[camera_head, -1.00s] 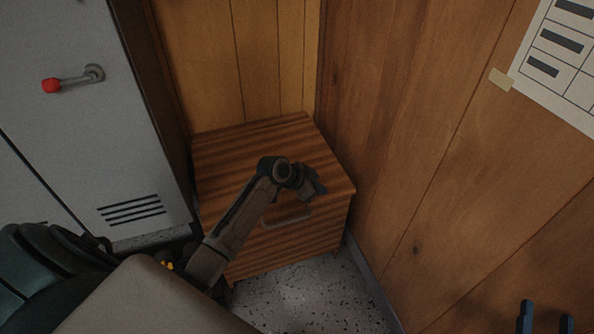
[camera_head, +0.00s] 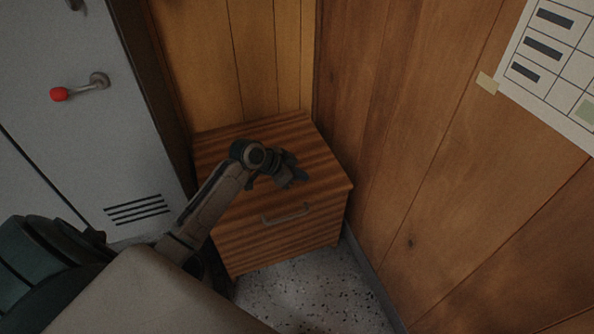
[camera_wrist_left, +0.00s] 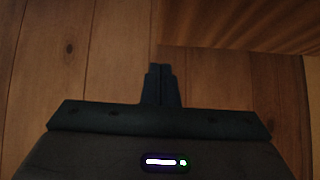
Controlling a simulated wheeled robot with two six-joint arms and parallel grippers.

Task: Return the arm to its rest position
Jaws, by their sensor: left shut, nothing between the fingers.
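My left arm (camera_head: 210,208) comes in from the lower left in the head view and reaches over a wooden drawer cabinet. My left gripper (camera_head: 300,178) is in front of the cabinet top as seen from the head, above the drawer handle. In the left wrist view the two fingers (camera_wrist_left: 159,84) are together with nothing between them. Wood panelling lies beyond the fingertips there. My right gripper does not show in either view now.
The striped wooden cabinet (camera_head: 222,157) stands in the corner, its drawer with the grey handle (camera_head: 286,215) shut. A grey locker (camera_head: 75,130) with a red-knobbed lever (camera_head: 60,94) stands at left. Panelled walls (camera_head: 430,150) close the right side. Speckled floor (camera_head: 300,300) is clear in front.

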